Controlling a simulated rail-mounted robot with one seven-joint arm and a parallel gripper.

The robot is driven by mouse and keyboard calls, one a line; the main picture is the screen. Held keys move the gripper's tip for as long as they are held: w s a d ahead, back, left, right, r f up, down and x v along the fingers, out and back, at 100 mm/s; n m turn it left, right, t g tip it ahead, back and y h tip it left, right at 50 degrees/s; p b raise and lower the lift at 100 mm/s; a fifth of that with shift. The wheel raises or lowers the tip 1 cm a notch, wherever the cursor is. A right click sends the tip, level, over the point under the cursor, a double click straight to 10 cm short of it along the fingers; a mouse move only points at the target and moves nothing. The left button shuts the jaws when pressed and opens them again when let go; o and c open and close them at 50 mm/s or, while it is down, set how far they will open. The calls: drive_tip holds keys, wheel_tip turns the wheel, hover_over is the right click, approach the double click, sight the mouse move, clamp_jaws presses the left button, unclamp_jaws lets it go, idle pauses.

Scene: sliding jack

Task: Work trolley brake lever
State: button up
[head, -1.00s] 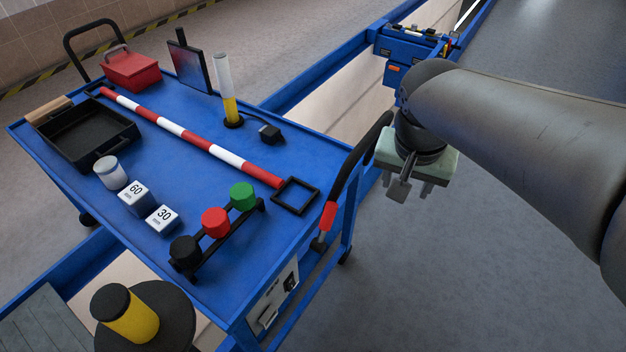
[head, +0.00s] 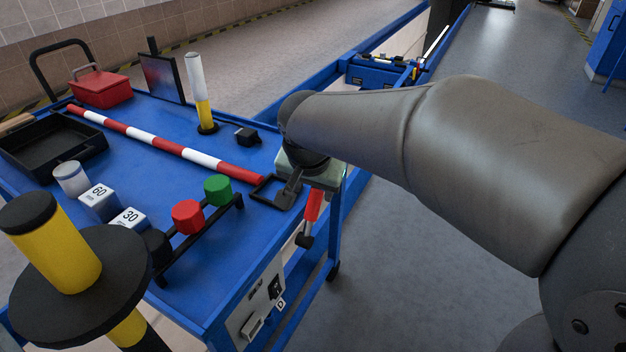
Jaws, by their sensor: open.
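The blue work trolley (head: 236,240) fills the left and middle of the head view. At its right end is a lever with a red sleeve (head: 314,205), a short silver rod and a black lower end. My gripper (head: 301,184) is open, at the trolley's right end, just above the red sleeve in the picture. Its pale green body overlaps the lever's upper part and hides it. Whether the fingers touch the lever cannot be told.
A striped red-white bar (head: 160,143) crosses the trolley top. A yellow-black post (head: 62,250) stands front left. Floor right of the trolley is clear.

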sight(314, 199)
drive_tip(key=b+x, duration=0.2)
drive_tip(key=x, duration=0.5)
drive_tip(key=shift+w+f, duration=0.15)
drive_tip(key=shift+f, duration=0.2)
clamp_jaws()
